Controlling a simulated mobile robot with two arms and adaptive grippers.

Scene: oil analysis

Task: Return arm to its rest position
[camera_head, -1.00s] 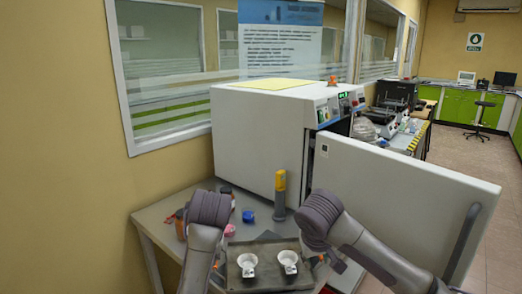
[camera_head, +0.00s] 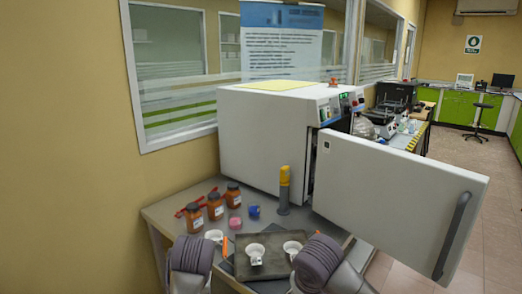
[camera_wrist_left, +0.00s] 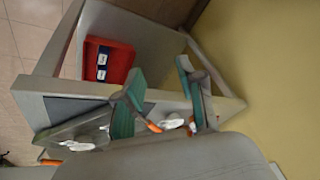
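My left arm (camera_head: 190,262) stands at the bottom left of the head view, in front of the table. My left gripper (camera_wrist_left: 158,85) shows in the left wrist view with its two green-padded fingers apart and nothing held between them. My right arm (camera_head: 318,262) stands at the bottom centre of the head view, by the right side of the dark tray (camera_head: 275,257). The right gripper's fingers are mostly hidden behind the arm, so its opening cannot be told. Two white cups, one left (camera_head: 255,253) and one right (camera_head: 291,248), sit on the tray.
A white oven (camera_head: 262,140) stands behind, its door (camera_head: 395,195) swung open to the right. Several brown jars (camera_head: 215,206), a third white cup (camera_head: 214,235), a blue cap (camera_head: 254,211), a pink cap (camera_head: 234,224) and a yellow-grey upright tool (camera_head: 284,190) stand on the table.

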